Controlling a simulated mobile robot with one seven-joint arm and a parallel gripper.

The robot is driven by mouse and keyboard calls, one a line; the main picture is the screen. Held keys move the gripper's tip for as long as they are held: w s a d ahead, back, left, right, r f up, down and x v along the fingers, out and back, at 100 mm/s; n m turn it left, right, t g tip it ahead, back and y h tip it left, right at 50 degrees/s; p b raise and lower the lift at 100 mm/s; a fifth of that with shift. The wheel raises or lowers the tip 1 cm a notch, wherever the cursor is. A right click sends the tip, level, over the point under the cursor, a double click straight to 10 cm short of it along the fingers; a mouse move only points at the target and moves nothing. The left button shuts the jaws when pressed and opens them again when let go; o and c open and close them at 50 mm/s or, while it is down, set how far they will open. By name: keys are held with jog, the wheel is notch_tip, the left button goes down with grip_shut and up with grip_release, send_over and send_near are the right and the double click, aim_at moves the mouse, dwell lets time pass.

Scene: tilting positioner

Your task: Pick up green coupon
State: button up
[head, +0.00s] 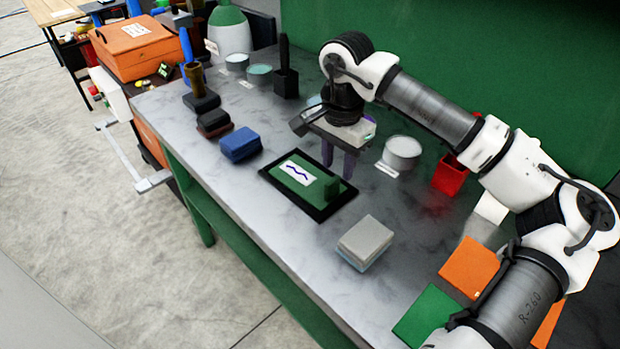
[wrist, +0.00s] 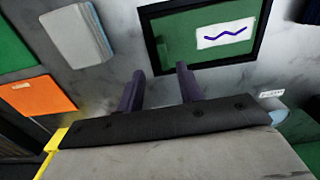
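A black-framed tray (head: 264,174) with a green floor lies on the grey bench and also shows in the wrist view (wrist: 259,45). A small dark green upright piece (head: 333,188) stands at its right end; it appears at the tray's left in the wrist view (wrist: 161,50). A flat green square (head: 428,316) lies at the bench's near right, partly behind my arm. I cannot tell which green piece is the coupon. My gripper (head: 339,170) points down beside the tray's far edge. Its purple fingers are apart and empty in the wrist view (wrist: 160,72).
A grey block (head: 366,238) and orange squares (head: 469,265) lie near the tray. A blue block (head: 240,144), a round tin (head: 402,152) and a red holder (head: 450,176) stand around it. A green wall (head: 450,60) rises behind the bench.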

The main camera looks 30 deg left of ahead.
aim_at(332, 180)
jog(key=shift+s+a+f+p, duration=0.15)
jog(key=shift+f+p, duration=0.45)
jog(key=shift+f, duration=0.9)
jog(key=shift+s+a+f+p, duration=0.15)
jog(key=shift+f+p, duration=0.4)
jog(key=shift+f, duration=0.9)
jog(key=shift+w+a+r, duration=0.1)
jog(key=shift+w, duration=0.05)
grip_shut()
